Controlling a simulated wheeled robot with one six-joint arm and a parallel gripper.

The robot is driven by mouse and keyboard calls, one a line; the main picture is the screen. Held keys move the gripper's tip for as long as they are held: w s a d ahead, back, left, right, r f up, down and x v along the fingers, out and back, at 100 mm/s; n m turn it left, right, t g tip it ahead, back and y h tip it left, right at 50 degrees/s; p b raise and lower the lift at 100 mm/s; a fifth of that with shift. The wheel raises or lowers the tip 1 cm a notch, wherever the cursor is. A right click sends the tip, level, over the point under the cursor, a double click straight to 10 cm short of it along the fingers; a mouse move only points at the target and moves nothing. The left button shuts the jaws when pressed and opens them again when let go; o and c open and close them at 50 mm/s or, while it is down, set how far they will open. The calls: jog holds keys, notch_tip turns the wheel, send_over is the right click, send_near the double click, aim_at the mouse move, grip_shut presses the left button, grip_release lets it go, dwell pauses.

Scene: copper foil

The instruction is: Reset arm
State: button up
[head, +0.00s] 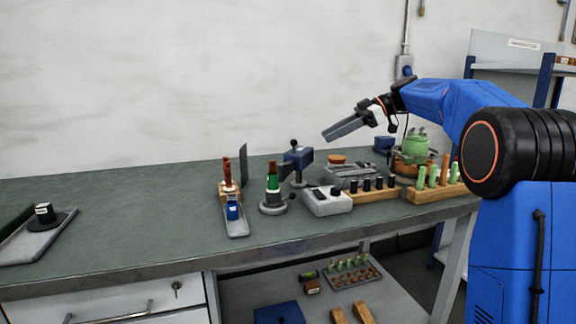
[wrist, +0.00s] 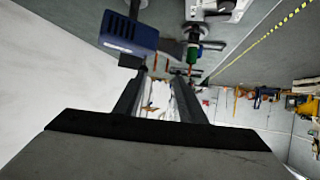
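My gripper (head: 327,135) is raised above the bench in the head view, its long grey fingers pointing left and slightly down. It is clear of everything on the bench. In the wrist view the two fingers stand apart, with only distant background between them, so my gripper (wrist: 160,78) is open and empty. My blue arm reaches in from the right side of the head view.
The green bench (head: 130,220) is clear at centre left. A tray (head: 30,245) lies far left.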

jog(key=s+d+f+m+t+h, duration=0.1)
jog(key=s+f+m+h, duration=0.35)
jog(key=s, duration=0.75)
jog(key=s+d+f+m+t+h, duration=0.15)
jog(key=s+f+m, duration=0.5)
jog(key=s, duration=0.65)
jog(key=s+d+f+m+t+h, duration=0.1)
jog(key=s+d+f+m+h, duration=0.2)
jog(key=s+f, duration=0.6)
jog(key=s+d+f+m+t+h, duration=0.1)
jog(key=s+d+f+m+h, duration=0.2)
jog(key=s+f, duration=0.7)
jog(key=s+d+m, duration=0.1)
jog(key=s+d, duration=0.1)
jog(key=shift+s+d+f, duration=0.15)
jog(key=shift+d+f, duration=0.05)
jog(key=shift+d, duration=0.1)
jog(key=shift+c, duration=0.6)
